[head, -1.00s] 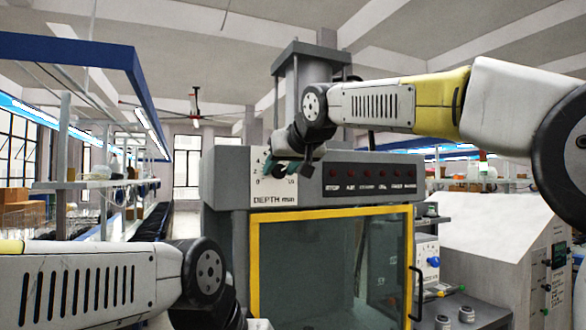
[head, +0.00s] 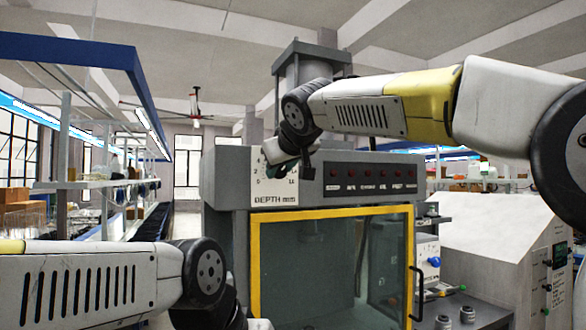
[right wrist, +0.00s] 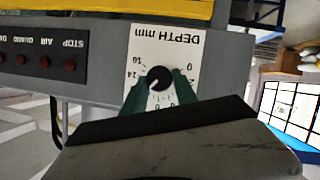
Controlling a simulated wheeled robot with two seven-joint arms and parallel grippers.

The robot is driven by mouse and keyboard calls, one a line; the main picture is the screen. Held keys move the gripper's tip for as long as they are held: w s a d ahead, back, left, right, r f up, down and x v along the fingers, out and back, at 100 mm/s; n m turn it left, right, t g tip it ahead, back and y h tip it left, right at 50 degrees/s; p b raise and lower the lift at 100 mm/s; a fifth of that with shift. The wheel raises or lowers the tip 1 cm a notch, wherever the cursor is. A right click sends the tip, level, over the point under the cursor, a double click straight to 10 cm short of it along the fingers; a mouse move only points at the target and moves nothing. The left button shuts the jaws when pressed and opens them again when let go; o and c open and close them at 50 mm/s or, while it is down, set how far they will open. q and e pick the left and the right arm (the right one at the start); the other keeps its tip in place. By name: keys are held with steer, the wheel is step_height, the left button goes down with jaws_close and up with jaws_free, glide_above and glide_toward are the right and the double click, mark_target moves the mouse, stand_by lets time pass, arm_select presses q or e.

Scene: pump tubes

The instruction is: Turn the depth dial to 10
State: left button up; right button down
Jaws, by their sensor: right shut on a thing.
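The depth dial (right wrist: 159,77) is a round black knob on a white plate (right wrist: 180,48) marked DEPTH mm, upside down in the right wrist view. Numbers ring the knob; 16 and 14 show at its left, 0 and 2 at its right. Part of the scale is hidden by my gripper. I cannot read the pointer's setting for sure. My right gripper (right wrist: 158,90) has its green fingers on both sides of the knob and is shut on it. In the head view the right gripper (head: 284,168) covers the dial. My left gripper's fingers are out of frame.
The plate sits on a grey machine with a row of red buttons (head: 369,173) beside the dial. Below is a yellow-framed window (head: 330,214) with a dark handle (head: 420,293). My left forearm is at the lower left, clear of the dial.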

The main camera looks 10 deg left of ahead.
steer(key=shift+a+n+h, duration=0.1)
steer(key=shift+n+h, duration=0.2)
steer(key=shift+n, duration=0.4)
steer(key=shift+t, duration=0.3)
steer(key=shift+f, duration=0.1)
steer(key=c, duration=1)
jaws_free()
steer(key=shift+s, duration=0.1)
steer(key=v, duration=0.7)
steer(key=shift+s, duration=0.35)
steer(key=shift+d, duration=0.25)
